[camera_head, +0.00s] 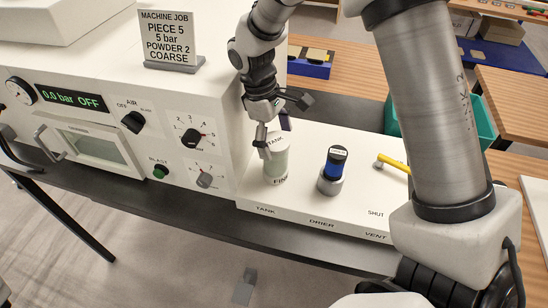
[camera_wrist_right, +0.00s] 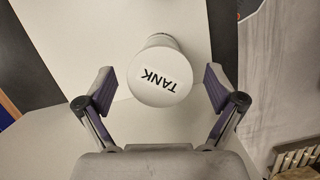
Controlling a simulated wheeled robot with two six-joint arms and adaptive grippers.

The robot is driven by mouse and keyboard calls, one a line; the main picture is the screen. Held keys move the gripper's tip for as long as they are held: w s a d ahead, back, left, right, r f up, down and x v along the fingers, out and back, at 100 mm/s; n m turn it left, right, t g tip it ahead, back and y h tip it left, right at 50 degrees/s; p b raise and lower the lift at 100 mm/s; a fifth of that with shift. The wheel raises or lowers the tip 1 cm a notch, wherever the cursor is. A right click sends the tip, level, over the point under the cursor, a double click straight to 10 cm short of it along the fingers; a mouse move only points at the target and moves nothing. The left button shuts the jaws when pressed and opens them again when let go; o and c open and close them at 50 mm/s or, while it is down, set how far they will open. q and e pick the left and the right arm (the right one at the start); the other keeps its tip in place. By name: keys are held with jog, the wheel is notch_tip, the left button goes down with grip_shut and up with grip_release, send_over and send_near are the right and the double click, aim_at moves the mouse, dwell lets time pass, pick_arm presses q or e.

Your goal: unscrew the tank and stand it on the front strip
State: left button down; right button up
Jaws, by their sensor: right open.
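My right gripper (camera_head: 280,128) is open above the tank. In the wrist view, its fingers (camera_wrist_right: 160,90) are spread to either side of the lid, with gaps on both sides. The tank's lower part is hidden there by the lid. A dark grey strip (camera_head: 285,237) of bench runs in front of the white unit. My left gripper is out of view.
The drier (camera_head: 333,170), with a black top and blue band, stands just right of the tank. A yellow-handled valve (camera_head: 392,163) is farther right. The white machine (camera_head: 190,110) rises close on the left. The front strip looks clear.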

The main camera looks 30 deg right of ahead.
jog(key=m, duration=0.3)
jog(key=shift+y, duration=0.4)
jog(key=shift+f, duration=0.15)
